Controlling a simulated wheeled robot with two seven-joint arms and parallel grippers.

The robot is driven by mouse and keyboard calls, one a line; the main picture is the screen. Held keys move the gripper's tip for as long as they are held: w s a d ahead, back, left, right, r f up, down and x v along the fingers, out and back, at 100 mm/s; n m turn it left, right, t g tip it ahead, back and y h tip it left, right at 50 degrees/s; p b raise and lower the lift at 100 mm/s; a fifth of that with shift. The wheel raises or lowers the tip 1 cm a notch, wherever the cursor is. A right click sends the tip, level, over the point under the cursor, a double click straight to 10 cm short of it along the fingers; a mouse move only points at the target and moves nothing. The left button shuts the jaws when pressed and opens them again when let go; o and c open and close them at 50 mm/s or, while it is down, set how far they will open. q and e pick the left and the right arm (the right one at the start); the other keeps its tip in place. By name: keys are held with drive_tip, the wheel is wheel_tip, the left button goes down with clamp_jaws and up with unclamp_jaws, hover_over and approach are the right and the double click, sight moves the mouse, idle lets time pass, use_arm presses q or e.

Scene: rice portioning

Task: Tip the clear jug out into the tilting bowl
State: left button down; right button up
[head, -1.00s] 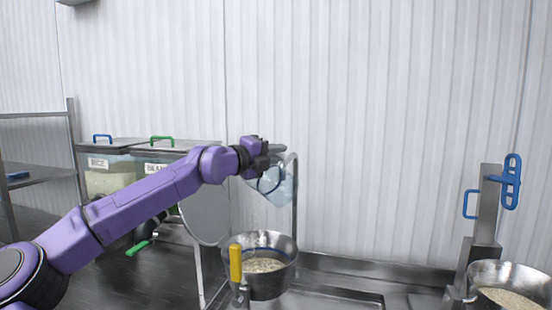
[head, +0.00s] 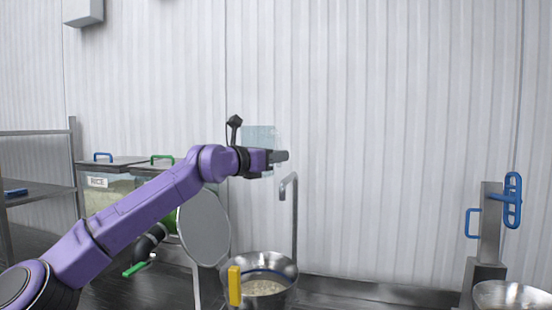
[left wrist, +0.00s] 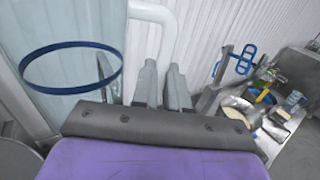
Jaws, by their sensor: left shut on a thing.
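My left gripper (head: 278,156) is shut on the handle of the clear jug (head: 262,134), which is partly hidden behind it. The jug looks roughly upright, high above the steel bowl. In the left wrist view the jug (left wrist: 60,28) fills the left side, with a blue band around it, and its pale handle runs to the fingers (left wrist: 160,88). No grain shows in the visible part of the jug. The tilting bowl (head: 284,268) with a yellow handle (head: 235,286) stands below and holds pale grain. My right gripper is not in view.
A bent steel pipe (head: 295,215) rises behind the bowl, close to the jug. A round grey disc (head: 203,229) stands to its left. Lidded bins, one labelled RICE (head: 98,182), are farther left. A second steel bowl (head: 508,294) is at lower right.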

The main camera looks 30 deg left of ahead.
use_arm(q)
drive_tip(key=s+d+f+b, duration=0.1)
drive_tip(key=d+f+b, duration=0.2)
drive_tip(key=f+b, duration=0.9)
drive_tip(key=s+d+f+b, duration=0.2)
drive_tip(key=f+b, duration=0.7)
drive_tip(key=f, duration=0.6)
wheel_tip(320, 180, up, 12)
drive_tip(key=d+n+p, duration=0.2)
drive_tip(key=n+p, duration=0.4)
drive_tip(key=n, duration=0.3)
drive_tip(key=w+a+r+n+p, duration=0.2)
drive_tip(key=a+r+n+p, duration=0.5)
drive_tip(key=r+n+p, duration=0.1)
drive_tip(key=shift+a+r+n+p, duration=0.25)
drive_tip(key=shift+r+n+p, duration=0.1)
drive_tip(key=shift+r+n, duration=0.35)
drive_tip(key=shift+w+f, duration=0.1)
